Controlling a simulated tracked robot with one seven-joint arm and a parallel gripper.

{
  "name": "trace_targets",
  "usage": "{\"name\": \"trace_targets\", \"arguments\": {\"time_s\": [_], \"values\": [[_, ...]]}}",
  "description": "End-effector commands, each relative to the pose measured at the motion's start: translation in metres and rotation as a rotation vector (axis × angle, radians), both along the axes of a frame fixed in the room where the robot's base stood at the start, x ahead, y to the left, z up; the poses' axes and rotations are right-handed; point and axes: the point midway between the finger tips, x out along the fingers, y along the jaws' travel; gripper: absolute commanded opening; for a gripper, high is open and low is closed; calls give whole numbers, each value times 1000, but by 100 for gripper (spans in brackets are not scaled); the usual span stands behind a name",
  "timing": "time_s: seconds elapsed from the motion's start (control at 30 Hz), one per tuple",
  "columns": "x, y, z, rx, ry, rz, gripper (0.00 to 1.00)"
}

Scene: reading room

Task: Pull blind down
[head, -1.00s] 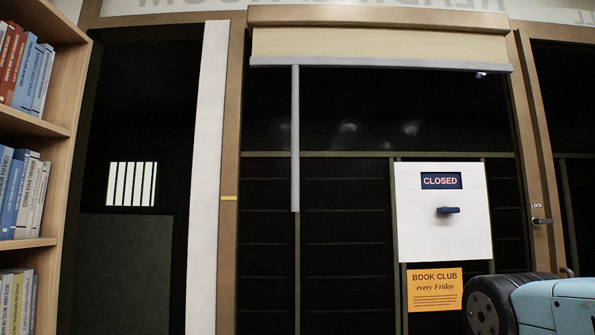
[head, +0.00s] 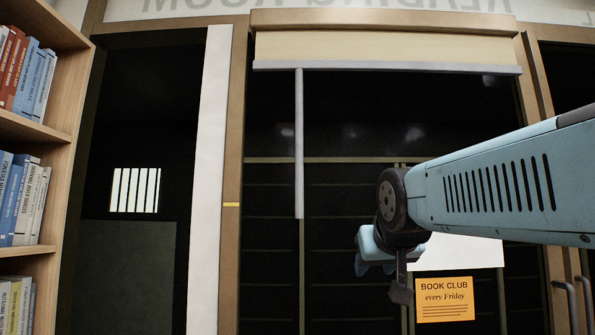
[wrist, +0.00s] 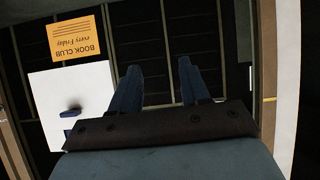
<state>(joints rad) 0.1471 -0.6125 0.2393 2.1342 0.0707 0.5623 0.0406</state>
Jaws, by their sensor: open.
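The blind (head: 385,46) is a cream strip rolled up at the top of the dark window, with a grey bar (head: 385,67) along its lower edge. A thin grey rod (head: 299,145) hangs straight down from that bar near its left end. My gripper (head: 372,268) is below and to the right of the rod's lower end in the head view, apart from it in the picture; depth is hard to judge. In the wrist view my gripper (wrist: 158,82) has its two dark blue fingers spread with nothing between them. I cannot make out the rod in the wrist view.
A white panel (head: 470,252), partly hidden by my arm, and an orange book club notice (head: 444,299) are on the window. Bookshelves (head: 30,200) stand at far left. A yellow mark (head: 231,204) is on the left frame post. Door handles (head: 570,300) are at lower right.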

Motion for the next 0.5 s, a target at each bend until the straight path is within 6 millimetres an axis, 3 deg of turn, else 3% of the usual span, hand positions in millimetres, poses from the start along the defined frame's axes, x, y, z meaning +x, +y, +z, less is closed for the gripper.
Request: {"name": "trace_targets", "arguments": {"time_s": [0.03,0.1,0.2,0.33,0.5], "values": [[19,17,38,5,-90,16,46],[38,43,87,15,-211,46,46],[55,74,145,40,-352,83,46],[64,100,193,67,-471,118,46],[71,112,214,81,-523,134,46]]}}
